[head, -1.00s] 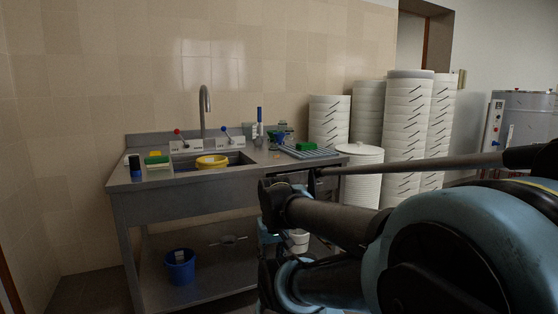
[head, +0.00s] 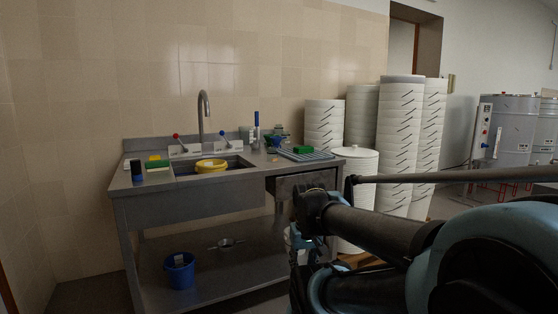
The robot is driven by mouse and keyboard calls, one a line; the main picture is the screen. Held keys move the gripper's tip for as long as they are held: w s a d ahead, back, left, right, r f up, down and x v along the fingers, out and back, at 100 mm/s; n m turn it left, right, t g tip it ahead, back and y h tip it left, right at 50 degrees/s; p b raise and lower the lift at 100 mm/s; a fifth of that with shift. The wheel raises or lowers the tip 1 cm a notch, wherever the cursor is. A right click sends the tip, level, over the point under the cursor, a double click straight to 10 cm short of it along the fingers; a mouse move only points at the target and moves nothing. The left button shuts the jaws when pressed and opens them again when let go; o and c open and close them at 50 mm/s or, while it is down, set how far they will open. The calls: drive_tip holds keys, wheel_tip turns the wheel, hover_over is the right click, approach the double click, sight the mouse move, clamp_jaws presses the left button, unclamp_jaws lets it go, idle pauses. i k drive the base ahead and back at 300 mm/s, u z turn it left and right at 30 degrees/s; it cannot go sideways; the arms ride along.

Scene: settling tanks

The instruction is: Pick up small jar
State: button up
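A small dark cylindrical container (head: 136,170), seemingly a jar with a dark top, stands upright at the left end of the metal sink counter (head: 165,207). It is small in the picture, and I cannot be sure it is the small jar. My arm crosses the lower right of the head view, far to the right of this container. I cannot make out my gripper's fingers. Nothing touches the container.
A green item (head: 302,149) lies on a striped rack (head: 306,155). A blue bucket (head: 180,271) stands on the lower shelf. White stacked tubs (head: 400,135) stand right of the counter.

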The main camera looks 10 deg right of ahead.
sight(272, 152)
drive_tip(key=i, duration=1)
